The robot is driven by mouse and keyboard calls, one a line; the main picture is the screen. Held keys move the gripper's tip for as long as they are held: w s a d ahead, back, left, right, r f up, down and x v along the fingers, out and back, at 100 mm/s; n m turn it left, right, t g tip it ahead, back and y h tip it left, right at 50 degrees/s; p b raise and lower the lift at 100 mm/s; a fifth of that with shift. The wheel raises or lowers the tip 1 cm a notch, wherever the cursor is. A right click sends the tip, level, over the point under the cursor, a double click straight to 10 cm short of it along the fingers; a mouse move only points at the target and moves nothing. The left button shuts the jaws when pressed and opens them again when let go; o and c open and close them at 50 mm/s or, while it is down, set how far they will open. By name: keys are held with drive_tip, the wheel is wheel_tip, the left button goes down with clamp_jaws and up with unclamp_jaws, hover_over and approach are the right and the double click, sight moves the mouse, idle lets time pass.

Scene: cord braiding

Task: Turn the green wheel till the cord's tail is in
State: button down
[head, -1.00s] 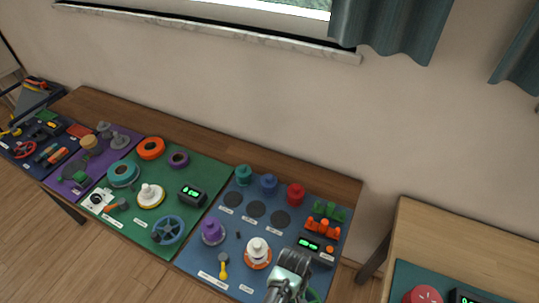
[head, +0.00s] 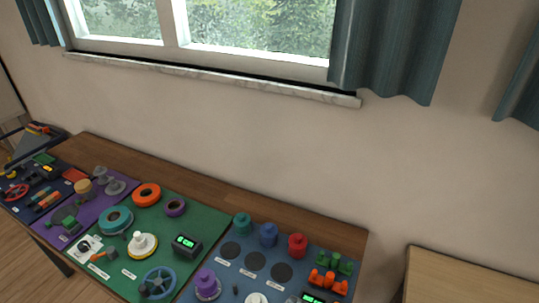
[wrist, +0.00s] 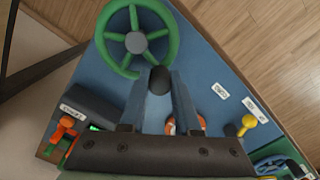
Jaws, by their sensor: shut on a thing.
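The green wheel (wrist: 175,25) shows at the top of the wrist view, with a grey hub and green spokes. My gripper (wrist: 160,82) is shut on the wheel's dark knob (wrist: 158,78) at the near rim. The wheel and gripper are out of the head view. An orange and white spool (wrist: 198,122) shows partly behind my fingers in the wrist view. I cannot make out the cord or its tail in either view.
On the blue board are a dark box with a green display (wrist: 95,128), an orange part (wrist: 62,128) and a yellow-knobbed lever (wrist: 248,121). In the head view, teal, blue and red (head: 298,245) spools stand along the back. A green board (head: 215,222) lies to the left.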

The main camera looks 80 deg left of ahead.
drive_tip(key=c, duration=0.5)
unclamp_jaws()
drive_tip(key=shift+a, duration=0.1)
drive_tip(key=shift+c, duration=0.2)
wheel_tip(320, 180, up, 13)
drive_tip(key=shift+b, duration=0.3)
